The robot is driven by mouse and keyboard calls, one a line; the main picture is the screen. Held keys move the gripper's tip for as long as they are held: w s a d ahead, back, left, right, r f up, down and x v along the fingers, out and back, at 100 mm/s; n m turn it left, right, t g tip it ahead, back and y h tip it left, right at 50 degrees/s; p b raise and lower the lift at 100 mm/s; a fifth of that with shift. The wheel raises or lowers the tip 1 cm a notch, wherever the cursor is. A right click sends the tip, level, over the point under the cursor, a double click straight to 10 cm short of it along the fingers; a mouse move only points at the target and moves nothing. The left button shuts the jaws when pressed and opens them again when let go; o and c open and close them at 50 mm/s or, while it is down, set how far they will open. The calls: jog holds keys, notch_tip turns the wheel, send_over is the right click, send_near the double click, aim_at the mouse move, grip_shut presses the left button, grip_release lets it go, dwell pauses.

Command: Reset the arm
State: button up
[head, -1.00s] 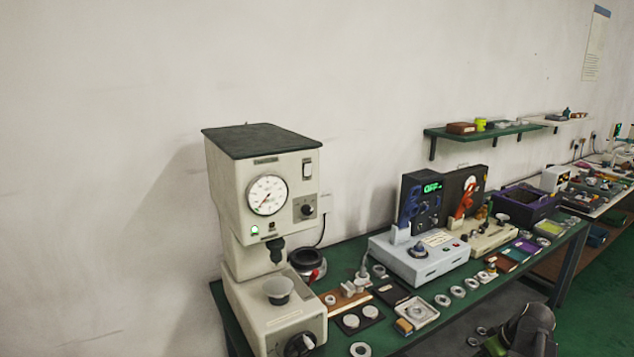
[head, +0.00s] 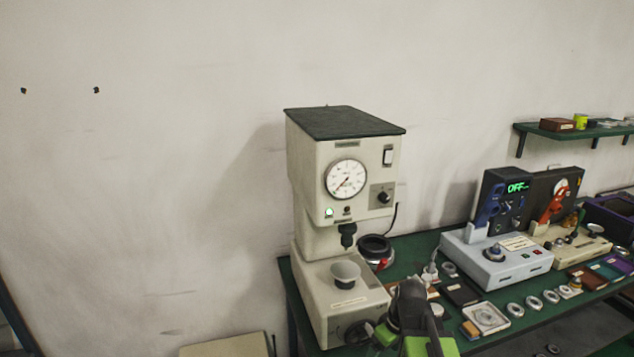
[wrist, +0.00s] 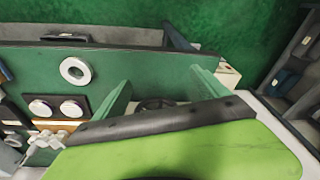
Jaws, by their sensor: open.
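My arm (head: 410,308) shows at the bottom of the head view, dark with bright green parts, in front of the bench and beside the press's lower right corner. In the wrist view my gripper (wrist: 160,90) has two green fingers set apart with nothing held between them. A dark round knob (wrist: 155,104) shows behind the gap. The fingers are over the green bench top (wrist: 140,70), close to its edge. I cannot tell their height above it. The fingertips are not clear in the head view.
A grey-blue test box (head: 497,262) stands to the right. A loose ring (wrist: 75,70) and white discs (wrist: 72,107) lie near my gripper. Green floor (wrist: 235,30) lies beyond the bench.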

jog(key=s+m, duration=0.1)
jog(key=m, duration=0.1)
jog(key=s+a+m+g+h, duration=0.1)
jog(key=s+m, duration=0.1)
jog(key=s+a+m, duration=0.1)
jog(key=m, duration=0.2)
jog(key=shift+s+a+f+h, duration=0.1)
jog(key=shift+s+f+h, duration=0.1)
jog(key=shift+s+h, duration=0.1)
dwell(0.6)
